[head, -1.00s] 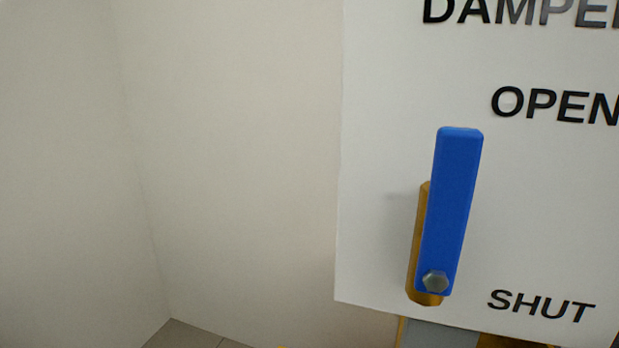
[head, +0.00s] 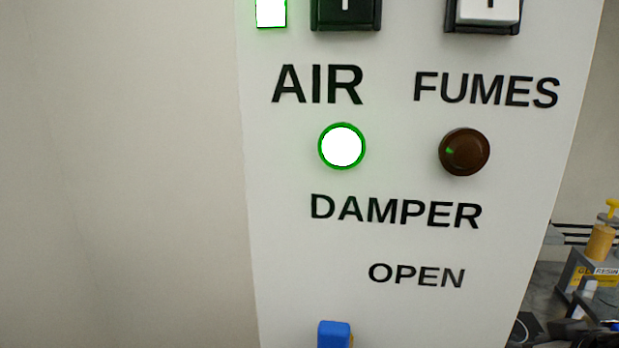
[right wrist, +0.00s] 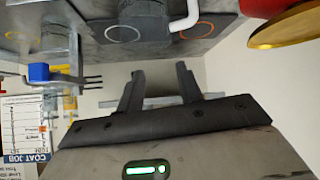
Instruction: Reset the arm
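My right gripper (right wrist: 160,78) shows in the right wrist view with its two dark fingers spread apart. Nothing is clearly held between them. A pale grey bar shows behind the fingers; I cannot tell whether they touch it. My left gripper is in neither view, and the head view shows no arm. In the head view, the top of the blue damper lever (head: 334,335) shows at the bottom edge, below and left of the word OPEN. The rest of the lever is out of frame.
The white panel (head: 290,240) carries a lit green AIR lamp (head: 341,147) and a dark FUMES lamp (head: 464,152). A resin bottle (head: 600,243) stands at far right. The right wrist view shows a blue block (right wrist: 38,72), a job card (right wrist: 25,150) and a gold disc (right wrist: 288,27).

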